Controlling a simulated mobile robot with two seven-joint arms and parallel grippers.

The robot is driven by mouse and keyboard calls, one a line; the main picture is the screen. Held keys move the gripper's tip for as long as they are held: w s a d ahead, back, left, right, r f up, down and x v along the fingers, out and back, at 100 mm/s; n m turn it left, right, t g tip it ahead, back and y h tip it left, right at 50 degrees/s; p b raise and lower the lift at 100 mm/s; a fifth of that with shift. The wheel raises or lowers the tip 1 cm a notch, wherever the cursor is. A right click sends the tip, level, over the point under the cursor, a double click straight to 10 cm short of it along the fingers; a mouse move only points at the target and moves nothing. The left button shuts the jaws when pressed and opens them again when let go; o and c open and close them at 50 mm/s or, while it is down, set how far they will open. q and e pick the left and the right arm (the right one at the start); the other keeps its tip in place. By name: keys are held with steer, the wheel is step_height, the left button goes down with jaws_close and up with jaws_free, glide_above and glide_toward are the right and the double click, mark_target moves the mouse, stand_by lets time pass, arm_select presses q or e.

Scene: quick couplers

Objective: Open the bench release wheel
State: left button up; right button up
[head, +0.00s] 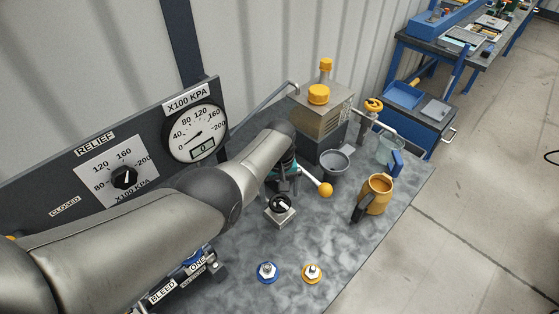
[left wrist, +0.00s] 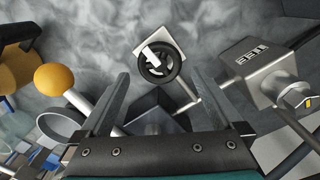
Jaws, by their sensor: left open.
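The release wheel, a small black handwheel (head: 280,203) with a pale bar across it, sits on a square metal block on the grey bench. It also shows in the left wrist view (left wrist: 160,64), at the upper middle. My left gripper (head: 284,182) is just behind the wheel in the head view, partly hidden by my own arm. In the left wrist view its two fingers (left wrist: 160,76) are spread and empty, with the wheel showing between and beyond the tips. I cannot tell the exact height gap. My right gripper is in neither view.
A lever with an orange ball (head: 325,189) stands close beside the gripper. Behind are a grey cup (head: 334,163) and a tank with orange caps (head: 322,112). An orange mug (head: 376,194) stands right. Blue (head: 267,272) and orange (head: 312,273) ringed fittings sit in front.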

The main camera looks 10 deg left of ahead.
arm_select(q)
step_height(320, 180, up, 8)
steer(key=p, duration=0.4)
step_height(320, 180, up, 4)
glide_above(280, 200)
steer(key=shift+s+r, duration=0.1)
steer(key=shift+r, duration=0.1)
